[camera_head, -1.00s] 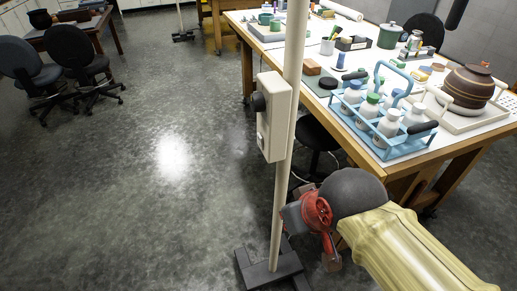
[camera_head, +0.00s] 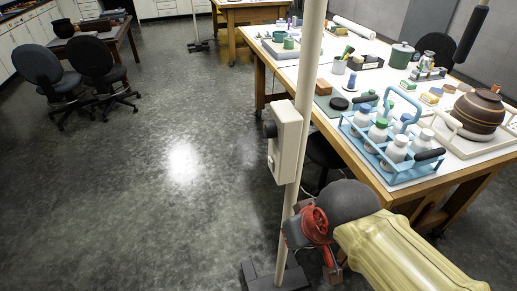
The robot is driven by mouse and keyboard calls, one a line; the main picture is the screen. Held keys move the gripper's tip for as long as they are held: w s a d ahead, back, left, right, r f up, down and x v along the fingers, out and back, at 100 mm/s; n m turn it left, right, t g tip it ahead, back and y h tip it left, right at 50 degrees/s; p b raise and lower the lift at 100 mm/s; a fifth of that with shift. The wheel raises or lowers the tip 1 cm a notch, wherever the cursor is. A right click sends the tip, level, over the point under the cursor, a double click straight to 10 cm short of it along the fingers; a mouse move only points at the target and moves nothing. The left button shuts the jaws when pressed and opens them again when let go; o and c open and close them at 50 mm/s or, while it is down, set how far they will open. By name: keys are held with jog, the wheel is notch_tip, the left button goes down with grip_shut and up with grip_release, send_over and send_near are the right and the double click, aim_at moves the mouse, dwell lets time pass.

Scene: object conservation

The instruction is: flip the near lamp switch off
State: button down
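The near lamp's pale pole (camera_head: 312,40) rises through the middle of the head view from a dark base (camera_head: 262,280). A beige switch box (camera_head: 287,145) is fixed on it at mid-height. A black round knob (camera_head: 269,128) sticks out of the box's left side, and a small light part (camera_head: 271,163) sits below it. Whether the switch is on or off cannot be told. My gripper (camera_head: 308,248), with red and dark parts, is low by the pole, below the box and apart from it. Its fingers are largely hidden or unclear, so its opening cannot be told.
A wooden workbench (camera_head: 352,165) stands close on the right, with a blue bottle rack (camera_head: 400,176) and a striped brown pot (camera_head: 478,112). A dark stool (camera_head: 325,152) is under its edge. Left of the pole, the floor (camera_head: 150,210) is clear up to two dark chairs (camera_head: 100,62).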

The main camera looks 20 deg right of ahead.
aim_at(271, 164)
jog(key=w+a+r+n+g+h+p, duration=0.15)
jog(key=w+a+r+n+p, duration=0.35)
jog(key=p, duration=0.6)
jog(key=w+a+r+n+g+p, duration=0.1)
jog(key=w+a+r+g+p, duration=0.2)
jog(key=r+p, duration=0.7)
jog(key=w+a+n+h+p, duration=0.1)
jog(key=w+n+h+p, duration=0.2)
jog(key=w+n+p, duration=0.7)
jog(key=shift+w+a+f+n+p, duration=0.35)
jog(key=shift+w+n, duration=0.35)
jog(key=shift+w, duration=0.55)
jog(key=shift+r, duration=0.1)
jog(key=d+f+p, duration=0.1)
jog(key=d+f, duration=0.6)
jog(key=f, duration=0.2)
jog(key=shift+d, duration=0.25)
